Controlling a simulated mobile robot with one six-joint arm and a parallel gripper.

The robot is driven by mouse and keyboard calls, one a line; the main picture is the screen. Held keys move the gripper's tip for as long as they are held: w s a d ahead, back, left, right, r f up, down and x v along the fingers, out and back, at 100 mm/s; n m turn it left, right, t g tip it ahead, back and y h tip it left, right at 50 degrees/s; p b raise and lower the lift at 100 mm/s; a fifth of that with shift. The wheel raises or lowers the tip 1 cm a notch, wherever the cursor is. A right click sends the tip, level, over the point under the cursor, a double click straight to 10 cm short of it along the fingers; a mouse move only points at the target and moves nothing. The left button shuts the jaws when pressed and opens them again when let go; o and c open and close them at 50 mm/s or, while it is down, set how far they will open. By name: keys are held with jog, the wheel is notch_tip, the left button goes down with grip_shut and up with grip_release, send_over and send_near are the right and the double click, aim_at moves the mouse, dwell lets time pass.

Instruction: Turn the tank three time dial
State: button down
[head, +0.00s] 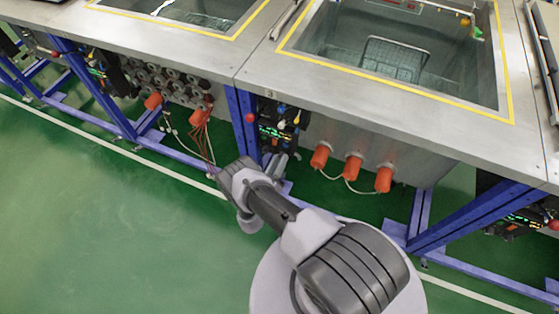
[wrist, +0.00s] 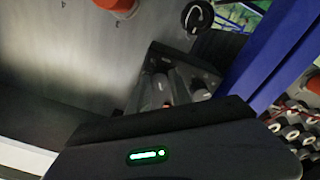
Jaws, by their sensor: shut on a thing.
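Tank three's control panel (head: 279,122) hangs under the rim beside the blue leg, with a green readout, small coloured knobs and a red button (head: 249,117). My gripper (head: 280,162) is at the panel's lower part in the head view, its jaws shut. In the wrist view its dark grey fingers (wrist: 178,88) reach into the dark panel area. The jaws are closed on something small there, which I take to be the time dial. The dial itself is hidden by the fingers, and its setting cannot be read.
Tank three (head: 400,55) stands above, with orange caps (head: 353,167) and loose cables on its underside to the right. The blue leg (head: 243,120) is close on the left. The green floor (head: 100,210) at left is clear.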

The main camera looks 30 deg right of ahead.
dwell(0.3)
jog(key=c, duration=1.2)
grip_release()
jog(key=shift+o, duration=0.2)
jog(key=p+v, duration=0.1)
jog(key=v, duration=1.6)
jog(key=shift+a, duration=0.25)
jog(key=shift+s+f, duration=0.1)
